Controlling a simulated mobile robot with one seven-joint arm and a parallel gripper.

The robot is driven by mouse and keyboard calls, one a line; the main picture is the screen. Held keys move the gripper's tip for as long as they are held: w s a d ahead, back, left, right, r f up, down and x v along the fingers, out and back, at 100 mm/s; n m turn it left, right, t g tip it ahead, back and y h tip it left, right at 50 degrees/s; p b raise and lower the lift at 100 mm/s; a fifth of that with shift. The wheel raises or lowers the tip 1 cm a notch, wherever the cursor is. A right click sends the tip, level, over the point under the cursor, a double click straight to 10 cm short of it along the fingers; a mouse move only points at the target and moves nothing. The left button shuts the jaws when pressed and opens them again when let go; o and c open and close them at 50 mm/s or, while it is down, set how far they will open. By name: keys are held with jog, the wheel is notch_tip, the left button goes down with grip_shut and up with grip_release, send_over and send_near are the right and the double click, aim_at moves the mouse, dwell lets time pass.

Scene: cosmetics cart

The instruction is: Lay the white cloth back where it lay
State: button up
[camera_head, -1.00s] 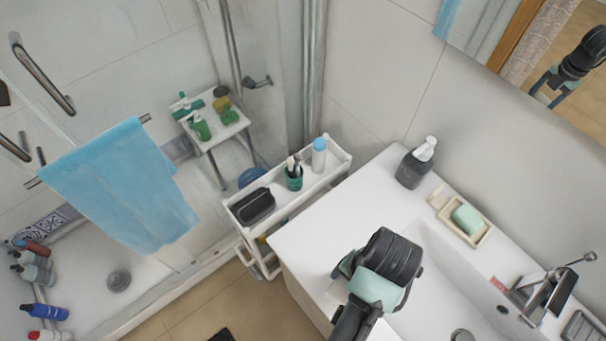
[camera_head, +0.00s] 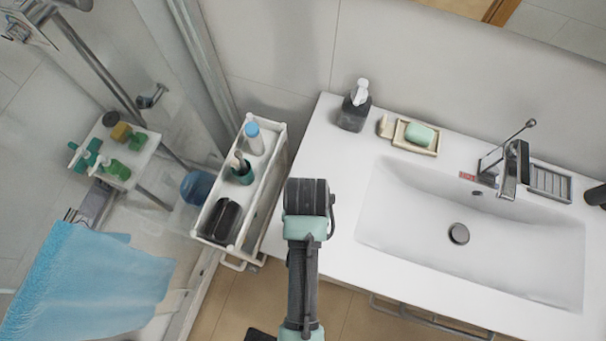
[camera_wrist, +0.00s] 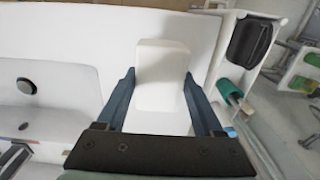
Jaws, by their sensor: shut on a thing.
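The white cloth (camera_wrist: 162,60) shows in the wrist view as a small, pale folded block. My gripper (camera_wrist: 159,74) is shut on it, with one dark blue finger along each side. The cloth is over the white counter (camera_wrist: 172,22), near its edge on the cart side; I cannot tell how high it is. In the head view my wrist (camera_head: 306,205) is over the counter's left edge and hides the cloth and the fingers.
The white cart (camera_head: 272,168) stands left of the counter with a black case (camera_head: 221,220), a green cup (camera_head: 243,173) and a blue-capped bottle (camera_head: 254,140). A soap dispenser (camera_head: 354,108), soap dish (camera_head: 416,147) and basin (camera_head: 400,220) are on the counter. The counter's front-left part is clear.

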jog(key=shift+f, duration=2.45)
jog(key=shift+f, duration=0.2)
jog(key=o, duration=1.2)
